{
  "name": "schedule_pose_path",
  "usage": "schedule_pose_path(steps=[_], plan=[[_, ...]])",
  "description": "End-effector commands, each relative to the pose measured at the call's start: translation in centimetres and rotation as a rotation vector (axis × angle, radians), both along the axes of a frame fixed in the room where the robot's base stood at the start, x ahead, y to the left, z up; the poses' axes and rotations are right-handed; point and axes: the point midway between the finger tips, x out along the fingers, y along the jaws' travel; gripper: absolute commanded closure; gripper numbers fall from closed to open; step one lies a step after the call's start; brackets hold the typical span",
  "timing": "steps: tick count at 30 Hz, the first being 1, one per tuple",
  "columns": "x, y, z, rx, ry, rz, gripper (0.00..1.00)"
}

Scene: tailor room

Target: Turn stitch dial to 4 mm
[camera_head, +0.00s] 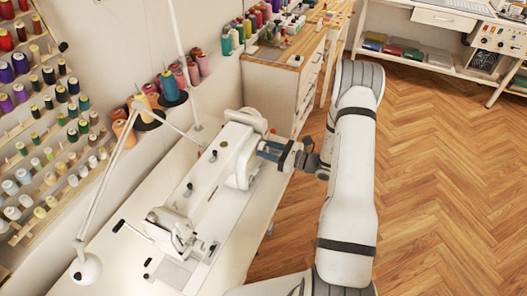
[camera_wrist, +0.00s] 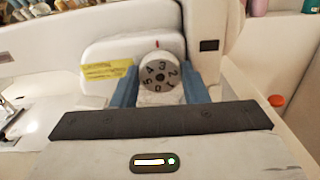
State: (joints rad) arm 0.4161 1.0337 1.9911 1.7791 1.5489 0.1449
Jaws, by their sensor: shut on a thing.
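The stitch dial (camera_wrist: 160,74) is a round grey knob with dark digits on the white sewing machine (camera_wrist: 230,40), which also shows in the head view (camera_head: 212,180). A short red mark (camera_wrist: 157,43) sits on the housing just above the dial. The 3 is near the top, slightly right of the mark, and the 4 is at the upper left. My gripper (camera_wrist: 161,82) is shut on the dial, with one blue finger on each side. In the head view, my gripper (camera_head: 272,150) reaches the machine's right end; the dial is hidden there.
The machine stands on a white table (camera_head: 130,215). A wooden-topped cabinet (camera_head: 285,75) is close behind the arm. An orange-red round thing (camera_wrist: 276,101) lies right of the dial. The wooden floor at right is open.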

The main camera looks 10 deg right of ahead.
Motion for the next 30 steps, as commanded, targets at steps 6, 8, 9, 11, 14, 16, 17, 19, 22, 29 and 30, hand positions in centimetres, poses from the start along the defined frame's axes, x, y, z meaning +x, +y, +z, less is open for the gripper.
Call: schedule_pose_path(steps=[6, 8, 9, 11, 14, 16, 17, 19, 22, 29, 30], plan=[[-0.12, -0.41, -0.42, 0.118, 0.173, -0.011, 0.83], [-0.12, -0.42, -0.42, 0.151, 0.219, -0.011, 0.82], [-0.13, -0.43, -0.41, 0.174, 0.250, -0.011, 0.82], [-0.12, -0.43, -0.41, 0.205, 0.293, -0.012, 0.82], [-0.12, -0.45, -0.40, 0.257, 0.365, -0.012, 0.82], [-0.12, -0.46, -0.40, 0.290, 0.410, -0.013, 0.82], [-0.12, -0.46, -0.40, 0.302, 0.428, -0.013, 0.82], [-0.12, -0.47, -0.41, 0.331, 0.466, -0.013, 0.82], [-0.11, -0.47, -0.43, 0.366, 0.515, -0.014, 0.82], [-0.11, -0.49, -0.47, 0.420, 0.589, -0.015, 0.82], [-0.12, -0.50, -0.47, 0.426, 0.596, -0.015, 0.82]])
